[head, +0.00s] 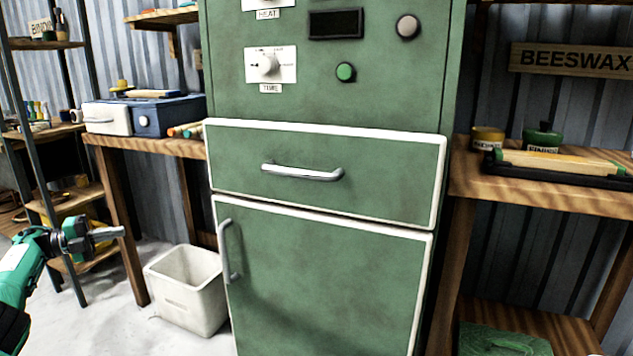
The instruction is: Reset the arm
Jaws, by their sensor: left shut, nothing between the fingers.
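My left gripper (108,234) is at the left of the head view, on a green arm that comes in from the lower left. Its fingers are shut with nothing between them and point right. It is apart from everything, in front of the left wooden table's legs and above the floor. My right arm and gripper are not in view. A green cabinet (320,270) stands in the middle. Its drawer (390,178) and its lower door (330,290) both look closed.
A white bin (190,290) stands on the floor between my left gripper and the cabinet. A wooden table (150,145) holds a blue and white box (165,115). A wooden bench (510,196) with tins stands at the right. A shelf rack (60,120) stands far left.

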